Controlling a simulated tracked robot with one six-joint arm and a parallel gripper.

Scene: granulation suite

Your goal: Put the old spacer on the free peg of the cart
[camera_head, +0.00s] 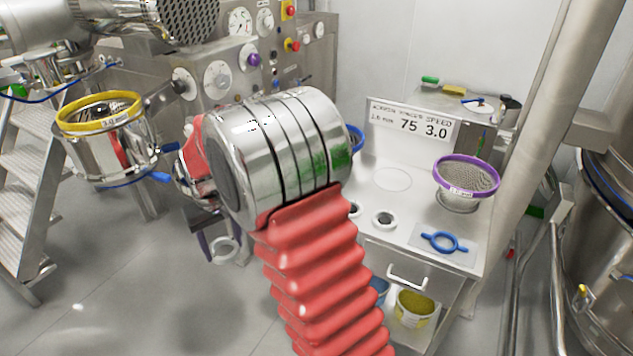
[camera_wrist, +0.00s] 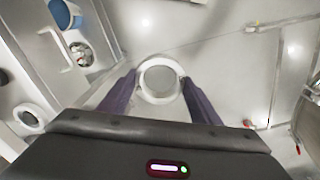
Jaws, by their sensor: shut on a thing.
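The old spacer, a pale ring (camera_head: 223,250), is between the dark purple fingers of my gripper (camera_head: 212,246), low in front of the machine. In the wrist view the spacer (camera_wrist: 141,82) sits between the fingertips of my gripper (camera_wrist: 160,85), above the grey floor. The white-topped cart (camera_head: 405,197) stands to the right of my gripper. A white ring with a dark centre (camera_head: 384,220) is near its front edge. A second dark-centred fitting (camera_head: 354,209) beside it is partly hidden by my arm, so I cannot tell which peg is free.
On the cart are a purple-rimmed sieve (camera_head: 466,178), a blue ring tool (camera_head: 443,241) and a sign (camera_head: 411,124). Buckets, one yellow-filled (camera_head: 414,307), stand below. A yellow-rimmed sieve vessel (camera_head: 108,140) and metal steps (camera_head: 30,215) are at left. Open floor lies in front.

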